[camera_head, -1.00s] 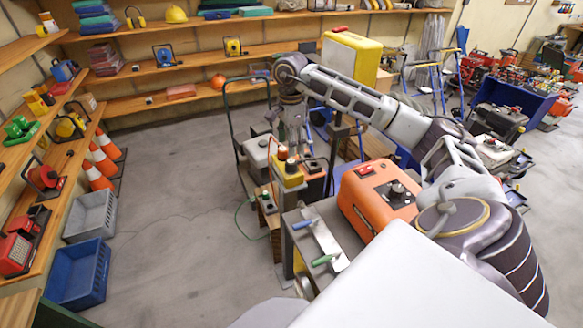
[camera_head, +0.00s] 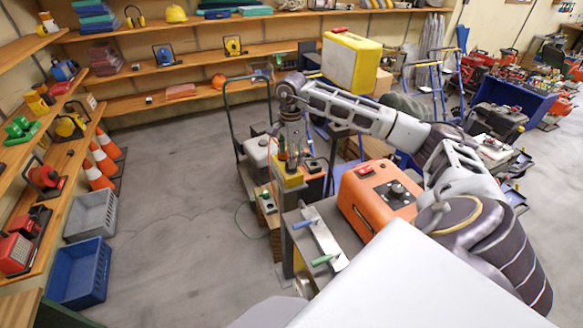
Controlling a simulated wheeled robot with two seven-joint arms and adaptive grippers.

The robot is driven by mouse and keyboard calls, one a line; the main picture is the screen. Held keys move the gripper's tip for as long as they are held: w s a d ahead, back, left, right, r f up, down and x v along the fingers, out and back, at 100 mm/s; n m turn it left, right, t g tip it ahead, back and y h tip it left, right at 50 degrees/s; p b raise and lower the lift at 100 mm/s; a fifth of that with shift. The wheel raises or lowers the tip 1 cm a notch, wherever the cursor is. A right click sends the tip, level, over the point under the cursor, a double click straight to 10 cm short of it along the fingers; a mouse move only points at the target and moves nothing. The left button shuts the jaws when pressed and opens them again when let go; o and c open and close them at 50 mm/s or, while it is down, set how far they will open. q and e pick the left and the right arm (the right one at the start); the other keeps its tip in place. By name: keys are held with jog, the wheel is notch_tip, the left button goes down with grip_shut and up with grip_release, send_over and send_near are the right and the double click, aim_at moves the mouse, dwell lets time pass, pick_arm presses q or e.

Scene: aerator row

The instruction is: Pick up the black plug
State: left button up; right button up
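My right arm reaches in from the right and bends down. Its gripper (camera_head: 289,160) points down at the top of a small yellow unit (camera_head: 288,180) on the stand in the middle. The fingertips are small and dark against what lies behind them. I cannot tell whether they are open or shut, or whether they touch anything. I cannot make out the black plug for certain; the gripper covers the top of the yellow unit, where small dark parts show. My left gripper is not in view.
An orange machine (camera_head: 376,198) with knobs stands right of the yellow unit. Trowels with blue and green handles (camera_head: 322,240) lie in front. A dark green tubular frame (camera_head: 229,118) rises behind left. Crates (camera_head: 82,274) and cones (camera_head: 103,160) line the left shelves.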

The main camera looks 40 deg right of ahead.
jog(key=shift+w+d+f+p, duration=0.15)
jog(key=shift+f+p, duration=0.3)
jog(key=shift+f, duration=1.75)
jog(key=c, duration=1.1)
